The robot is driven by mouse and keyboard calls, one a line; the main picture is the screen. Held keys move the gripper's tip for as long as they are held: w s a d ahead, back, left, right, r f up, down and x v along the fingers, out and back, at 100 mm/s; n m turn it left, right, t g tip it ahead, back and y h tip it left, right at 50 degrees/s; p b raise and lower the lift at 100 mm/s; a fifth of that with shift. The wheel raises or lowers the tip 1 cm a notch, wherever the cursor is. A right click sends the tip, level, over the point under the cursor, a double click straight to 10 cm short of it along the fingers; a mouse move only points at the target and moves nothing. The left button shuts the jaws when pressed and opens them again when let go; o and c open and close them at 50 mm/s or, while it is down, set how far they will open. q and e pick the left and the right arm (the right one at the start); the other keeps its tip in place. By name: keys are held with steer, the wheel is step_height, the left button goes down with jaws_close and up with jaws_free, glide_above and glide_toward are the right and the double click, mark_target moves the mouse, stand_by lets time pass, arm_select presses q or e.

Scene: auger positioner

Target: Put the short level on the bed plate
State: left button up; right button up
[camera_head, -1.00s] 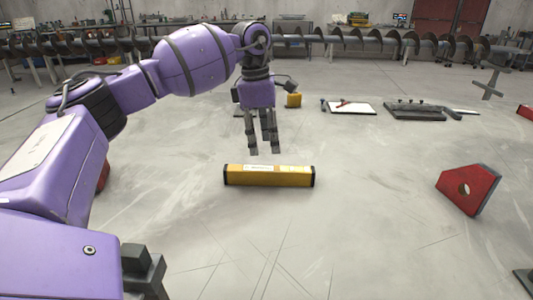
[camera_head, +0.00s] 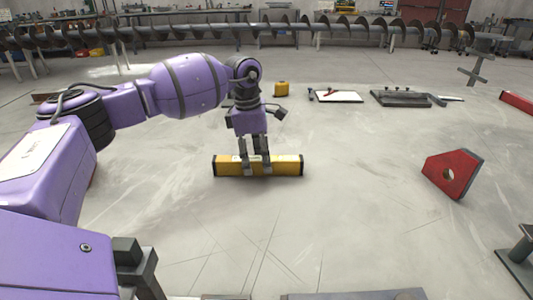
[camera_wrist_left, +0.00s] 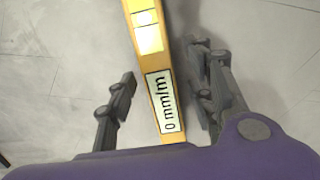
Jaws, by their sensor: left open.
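The short level is likely the yellow bar with black ends (camera_head: 285,166) lying on the floor near the middle of the head view. My left gripper (camera_head: 257,166) points down over its middle, with its fingers in front of and around the bar. In the left wrist view, the level (camera_wrist_left: 148,65) runs between the open fingers (camera_wrist_left: 162,100), with gaps on both sides; its label reads "0 mm/m". A dark grey flat plate with raised parts (camera_head: 402,98) lies at the back right; I cannot tell if it is the bed plate. My right gripper is out of view.
A red block with a hole (camera_head: 453,174) stands at the right. A white board (camera_head: 338,97) and a small yellow block (camera_head: 281,88) are behind the level. A long auger (camera_head: 330,30) spans the back. Grey metal edges (camera_head: 355,295) show at the bottom. Floor around the level is clear.

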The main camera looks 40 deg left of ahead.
arm_select(q)
steer(key=shift+f, duration=0.55)
steer(key=c, duration=1)
jaws_close()
steer(key=shift+r, duration=0.1)
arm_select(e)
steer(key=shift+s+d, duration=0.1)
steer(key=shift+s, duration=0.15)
arm_select(q)
steer(key=shift+r, duration=0.1)
